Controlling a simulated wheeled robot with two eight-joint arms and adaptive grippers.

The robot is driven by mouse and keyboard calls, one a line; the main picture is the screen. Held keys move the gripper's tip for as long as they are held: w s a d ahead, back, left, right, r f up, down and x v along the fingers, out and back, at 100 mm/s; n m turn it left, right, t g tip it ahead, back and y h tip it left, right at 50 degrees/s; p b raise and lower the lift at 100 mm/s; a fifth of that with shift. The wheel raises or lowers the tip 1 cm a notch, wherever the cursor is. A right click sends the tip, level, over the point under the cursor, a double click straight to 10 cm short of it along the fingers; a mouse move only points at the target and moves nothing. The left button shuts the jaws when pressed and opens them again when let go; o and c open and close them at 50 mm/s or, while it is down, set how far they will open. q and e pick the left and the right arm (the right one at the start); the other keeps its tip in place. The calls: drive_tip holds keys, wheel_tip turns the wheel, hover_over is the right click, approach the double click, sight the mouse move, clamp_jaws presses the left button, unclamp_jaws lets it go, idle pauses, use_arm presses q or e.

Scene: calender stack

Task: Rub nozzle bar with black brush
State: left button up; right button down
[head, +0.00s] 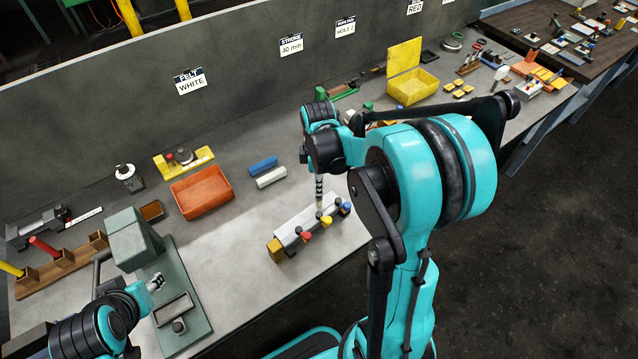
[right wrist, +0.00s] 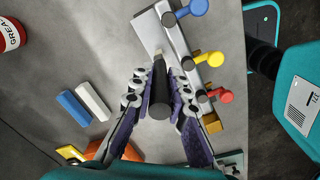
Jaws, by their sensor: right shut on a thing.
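The nozzle bar (head: 300,222) is a pale grey bar on the bench with red, yellow and blue knobs along its front side and a yellow-brown end block. It also shows in the right wrist view (right wrist: 177,40). My right gripper (right wrist: 158,78) is shut on the black brush (right wrist: 160,98), whose dark handle lies between the fingers. The brush's pale tip points at the bar's top face and appears at or just above it; contact cannot be told. My left gripper (head: 156,283) is above the green-grey press at the lower left; its jaw opening is too small to judge.
A blue block (head: 262,166) and a white block (head: 271,178) lie behind the bar. An orange-red tray (head: 202,192) stands left of them, and a green-grey press (head: 135,240) stands nearer. A yellow open box (head: 414,88) is farther right. Bench around the bar is mostly clear.

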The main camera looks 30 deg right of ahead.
drive_tip(key=shift+f, duration=0.3)
drive_tip(key=shift+a+r, duration=0.1)
drive_tip(key=shift+a, duration=0.05)
